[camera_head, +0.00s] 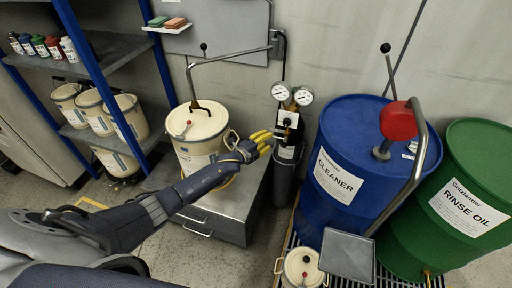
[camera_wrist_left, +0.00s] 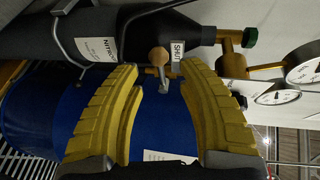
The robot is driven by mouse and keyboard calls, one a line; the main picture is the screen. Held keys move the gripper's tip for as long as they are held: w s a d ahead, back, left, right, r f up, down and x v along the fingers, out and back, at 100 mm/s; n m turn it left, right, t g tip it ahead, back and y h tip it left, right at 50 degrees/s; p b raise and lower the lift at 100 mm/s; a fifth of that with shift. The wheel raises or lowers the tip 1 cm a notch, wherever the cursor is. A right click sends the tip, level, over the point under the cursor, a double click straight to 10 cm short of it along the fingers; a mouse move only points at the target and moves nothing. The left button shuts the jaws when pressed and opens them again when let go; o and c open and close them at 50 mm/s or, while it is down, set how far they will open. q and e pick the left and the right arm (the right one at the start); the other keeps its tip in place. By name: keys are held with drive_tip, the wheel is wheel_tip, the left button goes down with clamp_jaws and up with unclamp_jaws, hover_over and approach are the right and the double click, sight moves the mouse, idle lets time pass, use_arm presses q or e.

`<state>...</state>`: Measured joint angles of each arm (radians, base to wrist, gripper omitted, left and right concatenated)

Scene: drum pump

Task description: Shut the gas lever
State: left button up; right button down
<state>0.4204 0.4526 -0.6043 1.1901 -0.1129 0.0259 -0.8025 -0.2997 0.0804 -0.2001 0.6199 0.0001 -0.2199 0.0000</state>
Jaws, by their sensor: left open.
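My left gripper (camera_head: 262,142) is open, its yellow fingers just left of the gas valve panel (camera_head: 288,126) in the head view. In the left wrist view the two fingers of the gripper (camera_wrist_left: 160,72) stand apart. Between and slightly beyond their tips is a lever with a round tan knob (camera_wrist_left: 158,56). A SHUT label (camera_wrist_left: 178,55) is just right of the knob. I see no clear contact between fingers and lever. The dark nitrogen cylinder (camera_wrist_left: 92,36) lies behind; it also shows in the head view (camera_head: 284,172). My right gripper is not in view.
Two pressure gauges (camera_head: 293,95) sit above the panel. A blue CLEANER drum (camera_head: 340,190) stands right of it, and a green RINSE OIL drum (camera_head: 465,200) farther right. A cream drum (camera_head: 200,125) on a metal cabinet (camera_head: 240,208) is beside my left arm.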

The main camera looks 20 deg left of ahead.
use_arm(q)
drive_tip(key=v, duration=0.7)
drive_tip(key=shift+s, duration=0.1)
idle(0.4)
drive_tip(key=s+a+f+n+g+y, duration=0.1)
drive_tip(key=s+f+n+g+y, duration=0.15)
drive_tip(key=s+f, duration=0.75)
drive_tip(key=s+a+f+n+g+y, duration=0.15)
drive_tip(key=s+f+n, duration=0.4)
drive_tip(key=f, duration=0.85)
drive_tip(key=s+a+f+n+g+y, duration=0.1)
drive_tip(key=s+a+f+n+g, duration=0.1)
drive_tip(key=s+f, duration=0.9)
drive_tip(key=s+d+f+n+g, duration=0.2)
drive_tip(key=s+f, duration=0.3)
drive_tip(key=s, duration=0.8)
drive_tip(key=s+d+f+n+g, duration=0.2)
drive_tip(key=s+f, duration=0.3)
drive_tip(key=s, duration=0.8)
drive_tip(key=s+d+f+n+g, duration=0.2)
drive_tip(key=s+f, duration=0.4)
drive_tip(key=s, duration=0.6)
drive_tip(key=shift+s+d+n+g, duration=0.2)
drive_tip(key=shift+s+n+g, duration=0.2)
drive_tip(key=shift+n+g, duration=0.4)
